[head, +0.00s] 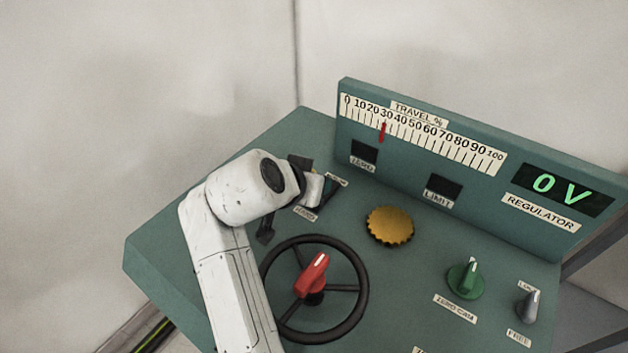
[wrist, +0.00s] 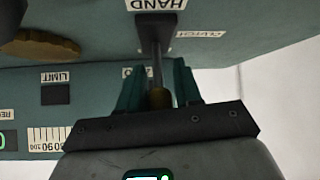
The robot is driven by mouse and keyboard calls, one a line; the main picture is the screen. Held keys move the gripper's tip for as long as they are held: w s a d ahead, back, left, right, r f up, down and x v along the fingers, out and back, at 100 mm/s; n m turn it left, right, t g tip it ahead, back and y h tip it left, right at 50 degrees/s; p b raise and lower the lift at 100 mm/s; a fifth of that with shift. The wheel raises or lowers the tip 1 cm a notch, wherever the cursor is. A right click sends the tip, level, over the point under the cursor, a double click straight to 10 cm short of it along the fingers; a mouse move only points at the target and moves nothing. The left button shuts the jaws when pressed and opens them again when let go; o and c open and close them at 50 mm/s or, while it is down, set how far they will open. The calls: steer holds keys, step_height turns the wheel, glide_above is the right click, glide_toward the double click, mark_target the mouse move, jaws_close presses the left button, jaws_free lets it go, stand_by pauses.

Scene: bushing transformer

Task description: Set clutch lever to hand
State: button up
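The clutch lever shows in the wrist view as a thin grey rod with a brass knob (wrist: 160,98), rising from a dark slot plate (wrist: 152,32). An upside-down HAND label (wrist: 157,4) lies at the plate's top end in that view. My gripper (wrist: 158,72) has one teal finger on each side of the lever. Gaps show beside the rod, but I cannot tell whether the fingers touch the knob. In the head view my wrist hides most of the lever, and I cannot tell which end of its slot it is at.
A black handwheel (head: 357,273) with a red handle (head: 312,274) is close to my arm. A yellow knob (head: 390,226), a green knob (head: 465,278) and a grey switch (head: 528,305) stand to the right. The upright panel (head: 430,160) reads 0 V, with its red pointer near 30.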

steer(key=shift+o, duration=1.3)
steer(key=b+v, duration=0.1)
steer(key=v, duration=0.9)
steer(key=shift+s+r, duration=0.25)
steer(key=shift+s, duration=0.05)
steer(key=shift+a, duration=0.2)
